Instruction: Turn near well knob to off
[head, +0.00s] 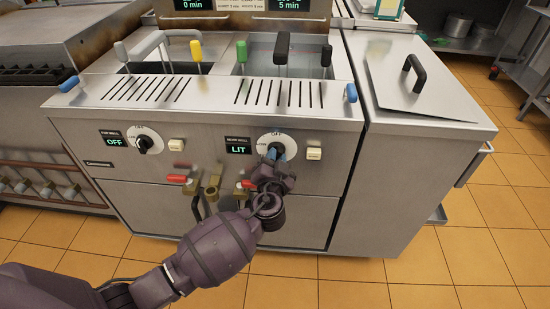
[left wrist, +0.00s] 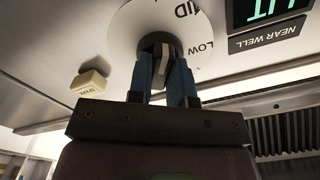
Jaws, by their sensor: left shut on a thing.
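The near well knob (left wrist: 159,41) is dark with a grey grip bar, on a round white dial (head: 289,138) on the fryer's front panel. In the left wrist view, MID and LOW are printed on the dial. My left gripper (head: 277,153) reaches up to this knob; in the left wrist view its blue fingers (left wrist: 162,66) are shut on the knob from both sides. The gripper hides much of the knob in the head view. The near well display (head: 238,149) reads LIT in green. My right gripper is not in view.
The far well knob (head: 144,145) is at left, beside a display (head: 114,141) reading OFF. A cream spark button (head: 313,153) is right of the near dial. Red-handled valves (head: 178,178) stick out below the panel. Basket handles (head: 283,48) stand above. Tiled floor is clear at right.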

